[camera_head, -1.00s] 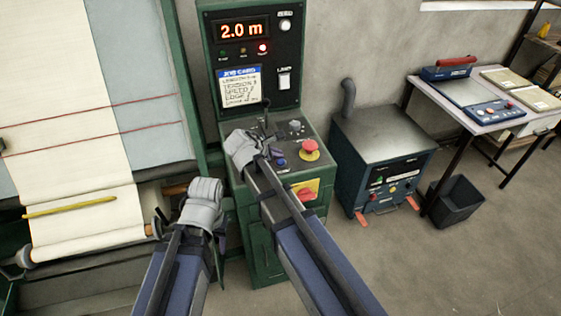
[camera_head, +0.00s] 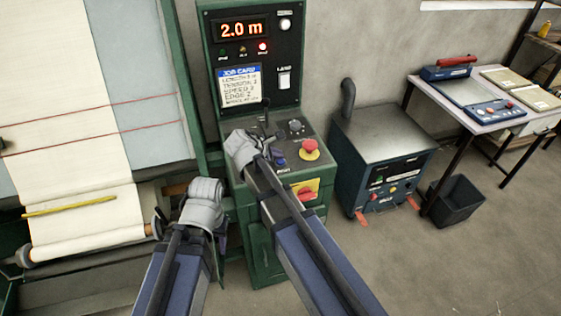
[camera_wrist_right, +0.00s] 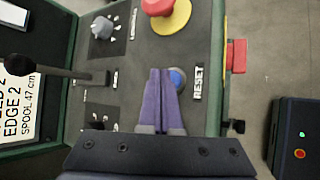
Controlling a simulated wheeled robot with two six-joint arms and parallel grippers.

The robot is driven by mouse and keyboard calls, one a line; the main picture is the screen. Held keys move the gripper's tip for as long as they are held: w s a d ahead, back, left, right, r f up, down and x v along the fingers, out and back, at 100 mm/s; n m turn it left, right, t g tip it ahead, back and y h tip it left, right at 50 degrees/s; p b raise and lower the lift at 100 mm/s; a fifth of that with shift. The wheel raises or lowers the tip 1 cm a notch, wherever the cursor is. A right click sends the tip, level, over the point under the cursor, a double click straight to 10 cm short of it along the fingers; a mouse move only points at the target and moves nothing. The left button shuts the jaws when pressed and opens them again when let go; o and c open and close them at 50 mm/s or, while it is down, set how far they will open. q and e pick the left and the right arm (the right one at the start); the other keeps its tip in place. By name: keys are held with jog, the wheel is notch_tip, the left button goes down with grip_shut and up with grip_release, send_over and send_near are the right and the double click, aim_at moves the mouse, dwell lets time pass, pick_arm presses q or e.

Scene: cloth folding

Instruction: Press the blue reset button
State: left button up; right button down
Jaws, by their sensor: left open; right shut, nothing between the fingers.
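The blue reset button (camera_wrist_right: 178,78) sits on the dark sloped panel of the green control cabinet, beside the "RESET" label in the right wrist view. It also shows in the head view (camera_head: 280,161). My right gripper (camera_wrist_right: 161,72) is shut and empty. Its purple fingertips lie just beside the button in the wrist view and partly cover it; I cannot tell whether they touch it. In the head view the right gripper (camera_head: 268,141) is over the panel. My left gripper (camera_head: 160,213) is lower left, in front of the fabric roll, away from the cabinet panel.
A red emergency stop (camera_head: 309,148) on a yellow base is close to the button. A grey knob (camera_wrist_right: 102,28) and a black lever (camera_wrist_right: 60,73) are also on the panel. A red and yellow switch (camera_head: 306,191) is on the cabinet front. A blue machine (camera_head: 380,150) stands to the right.

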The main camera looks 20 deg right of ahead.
aim_at(277, 162)
jog(key=shift+f, duration=0.25)
jog(key=shift+f+b, duration=0.45)
jog(key=shift+b, duration=0.15)
dwell(0.5)
jog(key=shift+r, duration=0.1)
jog(key=shift+r+p, duration=0.8)
jog(key=shift+p, duration=0.1)
notch_tip(277, 162, up, 5)
jog(key=p, duration=0.5)
dwell(0.7)
